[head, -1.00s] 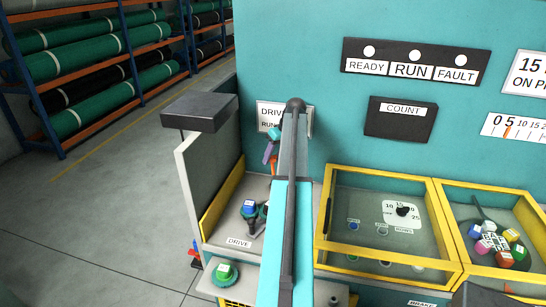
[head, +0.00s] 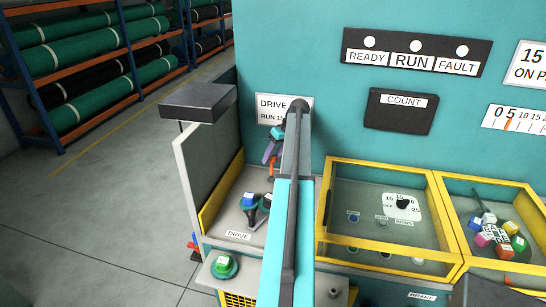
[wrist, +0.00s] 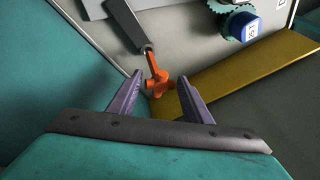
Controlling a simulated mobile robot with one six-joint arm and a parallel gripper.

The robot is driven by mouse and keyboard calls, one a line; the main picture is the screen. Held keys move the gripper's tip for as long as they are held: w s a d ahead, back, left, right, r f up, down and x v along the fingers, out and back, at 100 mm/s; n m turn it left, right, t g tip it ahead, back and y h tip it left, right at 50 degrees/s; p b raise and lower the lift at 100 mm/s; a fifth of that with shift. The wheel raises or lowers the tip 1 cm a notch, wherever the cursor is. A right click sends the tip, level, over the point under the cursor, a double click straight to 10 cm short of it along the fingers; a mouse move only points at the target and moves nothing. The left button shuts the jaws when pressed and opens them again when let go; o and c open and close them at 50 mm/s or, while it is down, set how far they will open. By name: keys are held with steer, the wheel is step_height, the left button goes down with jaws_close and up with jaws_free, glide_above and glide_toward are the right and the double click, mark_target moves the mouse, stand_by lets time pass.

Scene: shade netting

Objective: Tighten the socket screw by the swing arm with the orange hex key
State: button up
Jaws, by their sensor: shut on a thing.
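My gripper (wrist: 160,77) has purple fingers and is shut on the orange hex key (wrist: 154,72), whose cross-shaped part sits between the fingertips. The key's far end reaches the grey tip of a dark bar, which looks like the swing arm (wrist: 126,26); I cannot tell whether it is seated in a screw. The socket screw itself is not clearly visible. In the head view my gripper (head: 271,150) and the orange key (head: 272,168) show left of my arm, above the DRIVE bay. The dark bar (head: 256,219) lies low in that bay, partly hidden by my arm.
A blue-capped knob (wrist: 245,28) with a green toothed rim is beside the dark bar. A yellow edge (wrist: 245,75) borders the bay. Right of my arm is a yellow-framed clear cover (head: 385,212). A green button (head: 222,266) is at the front left.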

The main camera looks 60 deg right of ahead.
steer(key=shift+d, duration=0.1)
steer(key=shift+f+b, duration=1.1)
steer(key=shift+f, duration=0.25)
stand_by(2.5)
steer(key=o, duration=1.5)
steer(key=shift+s+d+r, duration=0.1)
steer(key=shift+s+r, duration=0.05)
steer(key=shift+b+v, duration=2.45)
steer(key=shift+v, duration=4.25)
steer(key=shift+d, duration=0.1)
steer(key=shift+c, duration=0.4)
